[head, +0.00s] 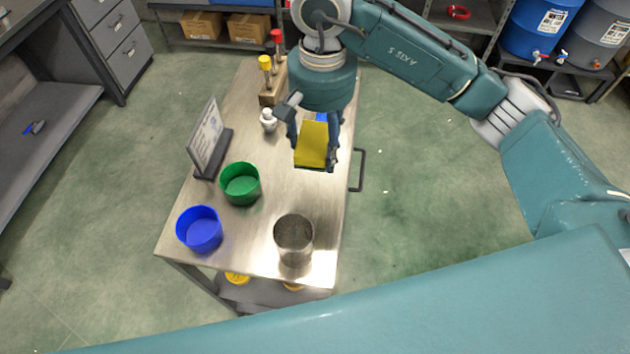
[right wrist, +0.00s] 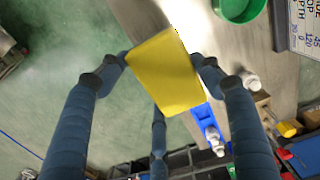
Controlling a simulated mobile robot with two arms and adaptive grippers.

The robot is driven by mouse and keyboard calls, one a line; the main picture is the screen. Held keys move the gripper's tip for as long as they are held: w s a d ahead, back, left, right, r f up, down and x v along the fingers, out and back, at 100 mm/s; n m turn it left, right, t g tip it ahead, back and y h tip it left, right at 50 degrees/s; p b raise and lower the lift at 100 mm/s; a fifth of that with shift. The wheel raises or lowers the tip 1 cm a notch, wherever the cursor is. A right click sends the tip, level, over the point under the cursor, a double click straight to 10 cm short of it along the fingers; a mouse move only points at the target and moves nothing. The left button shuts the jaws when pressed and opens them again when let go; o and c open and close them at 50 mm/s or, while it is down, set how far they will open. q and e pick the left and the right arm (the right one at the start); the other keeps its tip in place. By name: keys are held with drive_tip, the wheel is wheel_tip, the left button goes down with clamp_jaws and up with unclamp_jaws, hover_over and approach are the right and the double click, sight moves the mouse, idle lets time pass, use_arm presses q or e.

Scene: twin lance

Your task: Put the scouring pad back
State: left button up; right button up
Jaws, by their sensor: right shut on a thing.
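The scouring pad (head: 311,146) is a yellow block with a thin dark layer along its lower edge. My right gripper (head: 315,152) is shut on it, with a finger on each side, and holds it over the right part of the metal cart top, seemingly above the surface. In the right wrist view the pad (right wrist: 166,75) is tilted between the fingertips (right wrist: 160,68). A blue object (head: 322,117) shows partly behind the gripper; it also shows beyond the pad in the right wrist view (right wrist: 204,116). My left gripper is not in view.
On the cart (head: 262,225) stand a green bin (head: 240,184), a blue bin (head: 199,230), a metal cup (head: 294,238), a sign (head: 207,138), a small white bottle (head: 268,121) and a wooden block with yellow- and red-topped tools (head: 268,97). The cart's middle is clear.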

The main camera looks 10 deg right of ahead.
drive_tip(key=p, duration=0.3)
hover_over(319, 198)
wheel_tip(319, 198, down, 12)
drive_tip(key=shift+f, duration=0.1)
drive_tip(key=shift+s+f, duration=0.1)
drive_tip(key=shift+f, duration=0.45)
wheel_tip(319, 198, down, 4)
drive_tip(key=shift+f+p, duration=0.1)
drive_tip(key=shift+p, duration=0.7)
drive_tip(key=shift+f, duration=0.1)
drive_tip(key=o, duration=1)
drive_tip(key=shift+o, duration=0.2)
